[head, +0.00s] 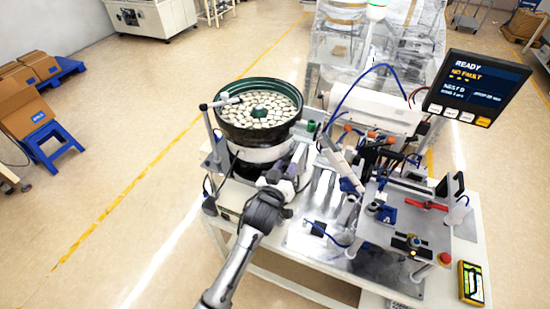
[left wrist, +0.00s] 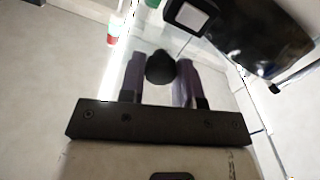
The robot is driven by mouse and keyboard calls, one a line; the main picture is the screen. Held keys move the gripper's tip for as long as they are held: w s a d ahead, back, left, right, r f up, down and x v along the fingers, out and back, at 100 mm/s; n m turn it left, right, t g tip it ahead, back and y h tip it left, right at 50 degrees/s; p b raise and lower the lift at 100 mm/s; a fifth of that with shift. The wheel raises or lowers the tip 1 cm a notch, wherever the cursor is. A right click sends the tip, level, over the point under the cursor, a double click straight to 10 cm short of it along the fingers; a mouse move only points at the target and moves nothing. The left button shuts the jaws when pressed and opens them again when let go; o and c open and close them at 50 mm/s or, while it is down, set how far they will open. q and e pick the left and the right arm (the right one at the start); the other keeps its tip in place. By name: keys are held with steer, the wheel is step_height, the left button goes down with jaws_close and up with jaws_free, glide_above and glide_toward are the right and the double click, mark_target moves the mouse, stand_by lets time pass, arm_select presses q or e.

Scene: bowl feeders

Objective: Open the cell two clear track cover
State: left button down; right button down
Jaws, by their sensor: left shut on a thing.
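My left gripper (head: 288,172) reaches in from the lower left, just below and right of the bowl feeder. In the left wrist view, its two purple-grey fingers (left wrist: 160,62) are shut on a round black knob (left wrist: 160,68). In the head view the arm and fingers hide the knob. The clear track cover is hard to make out in either view. A pale, glossy surface lies around the knob in the wrist view, but I cannot tell whether it is the cover. My right gripper is not in view.
The green-rimmed bowl feeder (head: 259,110), full of pale parts, stands close behind the gripper. A station with blue and red fittings (head: 405,205) occupies the table's right side. A status screen (head: 472,88) reads READY, NO FAULT.

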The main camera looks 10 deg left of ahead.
arm_select(q)
steer(key=c, duration=0.8)
jaws_free()
steer(key=shift+s, duration=0.2)
steer(key=shift+b+v, duration=1.45)
steer(key=shift+v, duration=5.2)
